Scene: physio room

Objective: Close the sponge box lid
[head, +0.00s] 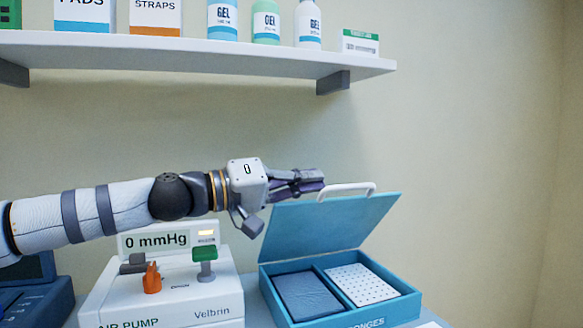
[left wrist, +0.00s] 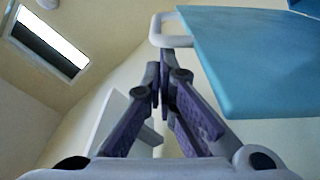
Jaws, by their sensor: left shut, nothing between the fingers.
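The sponge box (head: 268,290) is blue and stands open at the lower right in the head view. Its lid (head: 325,228) is raised and leans back, with a white loop handle (head: 347,190) on its top edge. Inside are a dark blue sponge pad (head: 307,296) and a white dotted one (head: 361,284) in two compartments. My left gripper (head: 322,181) is shut and empty, just left of the handle near the lid's top edge. In the left wrist view the fingertips (left wrist: 165,75) are together, below the handle (left wrist: 165,30) and left of the lid (left wrist: 255,60). Contact cannot be told.
An air pump (head: 170,290) with a 0 mmHg display stands left of the box, under my left arm. A dark blue device (head: 35,295) is at far left. A wall shelf (head: 190,55) with bottles and boxes hangs above. The wall side at right is free.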

